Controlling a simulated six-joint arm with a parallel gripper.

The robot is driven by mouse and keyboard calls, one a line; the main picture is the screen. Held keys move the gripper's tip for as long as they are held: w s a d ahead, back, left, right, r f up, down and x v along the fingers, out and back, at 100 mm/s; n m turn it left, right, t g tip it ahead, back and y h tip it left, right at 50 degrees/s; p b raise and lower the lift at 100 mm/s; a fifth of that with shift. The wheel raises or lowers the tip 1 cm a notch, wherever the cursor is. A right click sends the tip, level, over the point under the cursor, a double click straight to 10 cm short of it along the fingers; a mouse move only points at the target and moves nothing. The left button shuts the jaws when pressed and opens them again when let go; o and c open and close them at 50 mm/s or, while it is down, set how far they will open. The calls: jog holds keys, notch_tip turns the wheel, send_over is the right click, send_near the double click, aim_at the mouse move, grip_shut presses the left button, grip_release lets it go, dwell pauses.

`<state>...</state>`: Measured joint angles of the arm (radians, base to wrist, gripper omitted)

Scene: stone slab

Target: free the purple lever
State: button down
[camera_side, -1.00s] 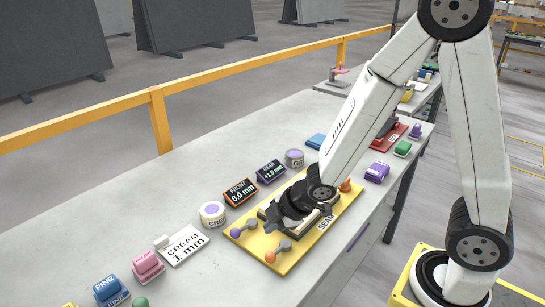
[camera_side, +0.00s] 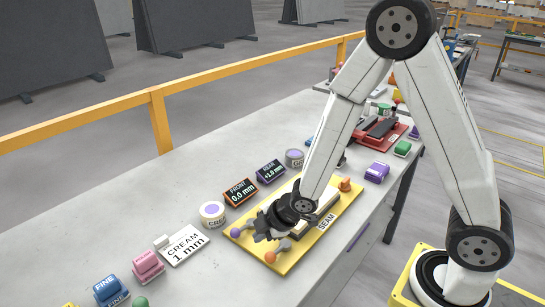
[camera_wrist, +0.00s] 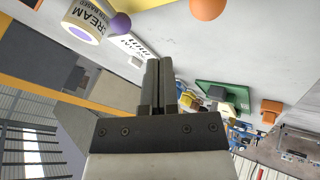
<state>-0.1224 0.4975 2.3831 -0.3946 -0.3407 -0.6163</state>
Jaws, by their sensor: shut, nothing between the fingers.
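The purple lever's ball knob (camera_side: 235,232) shows at the near left corner of the yellow plate (camera_side: 291,263) in the side view. It also shows at the top of the wrist view (camera_wrist: 120,24). An orange ball knob (camera_side: 271,257) sits to its right, also in the wrist view (camera_wrist: 207,8). My gripper (camera_side: 262,236) is shut and empty, close above the near end of the plate, just right of the purple knob. Its shut fingers show in the wrist view (camera_wrist: 158,64). I cannot tell whether they touch a lever; the purple lever's arm is mostly hidden.
The FRONT display (camera_side: 240,191) reads 0.0 mm and the REAR display (camera_side: 270,172) reads +1.0 mm. A cream tin (camera_side: 212,214) stands close left of the plate. Another orange knob (camera_side: 345,184) is at the plate's far end. A purple block (camera_side: 377,172) lies to the right.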

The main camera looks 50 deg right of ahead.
aim_at(244, 227)
jog(key=shift+x, duration=1.95)
jog(key=w, duration=0.1)
jog(key=w+f, duration=0.1)
jog(key=shift+w+d+f, duration=0.2)
jog(key=shift+w+d, duration=0.1)
jog(key=shift+w, duration=0.1)
jog(key=shift+w+d+f, duration=0.15)
jog(key=shift+w+d, duration=0.1)
jog(key=shift+w, duration=0.4)
jog(key=shift+w+a, duration=0.2)
jog(key=shift+w, duration=0.2)
jog(key=shift+w+a, duration=0.15)
jog(key=shift+w, duration=1.55)
jog(key=shift+w+d, duration=0.2)
jog(key=shift+w, duration=0.55)
jog(key=shift+w+d, duration=0.2)
jog(key=shift+w, duration=0.55)
jog(key=shift+s+a, duration=0.1)
jog(key=shift+a, duration=0.05)
